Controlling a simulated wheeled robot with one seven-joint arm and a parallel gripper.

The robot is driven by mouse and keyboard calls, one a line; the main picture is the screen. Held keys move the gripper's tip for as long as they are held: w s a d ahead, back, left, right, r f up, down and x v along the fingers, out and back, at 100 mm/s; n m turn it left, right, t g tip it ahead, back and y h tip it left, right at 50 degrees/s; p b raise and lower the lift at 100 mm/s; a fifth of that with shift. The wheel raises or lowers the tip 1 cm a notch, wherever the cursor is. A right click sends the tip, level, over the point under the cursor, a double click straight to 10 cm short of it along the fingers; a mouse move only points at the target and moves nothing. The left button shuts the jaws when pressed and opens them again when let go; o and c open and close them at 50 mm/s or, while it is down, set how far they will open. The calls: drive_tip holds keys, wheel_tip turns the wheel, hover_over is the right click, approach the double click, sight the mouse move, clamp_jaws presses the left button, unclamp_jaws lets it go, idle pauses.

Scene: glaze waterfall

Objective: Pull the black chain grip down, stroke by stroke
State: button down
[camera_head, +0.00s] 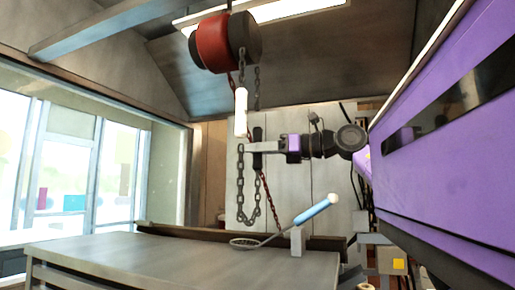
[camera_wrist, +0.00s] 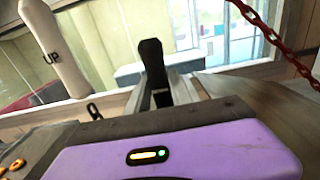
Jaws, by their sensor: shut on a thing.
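The black chain grip (camera_head: 257,134) hangs on a dark chain below the red and black hoist (camera_head: 212,42). My gripper (camera_head: 256,147) is shut on the black grip, reaching it from the right. In the wrist view the black grip (camera_wrist: 152,62) stands up between my fingers (camera_wrist: 160,95), its lower part hidden by them and by my gripper's body. A white grip (camera_head: 241,113) hangs just left of the black one and higher. In the wrist view the white grip (camera_wrist: 53,45) is marked "UP" and is apart from my fingers.
A loop of dark chain (camera_head: 241,190) hangs below the grips, near a red chain (camera_head: 269,196). The red chain (camera_wrist: 272,38) also crosses the wrist view's upper right. A grey table (camera_head: 170,260) below bears a hooped tool with a blue handle (camera_head: 312,212) on a rest.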

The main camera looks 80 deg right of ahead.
wheel_tip(320, 180, up, 7)
drive_tip(key=p, duration=0.5)
drive_tip(key=c, duration=1)
unclamp_jaws()
drive_tip(key=s, duration=0.9)
drive_tip(key=shift+a, duration=0.45)
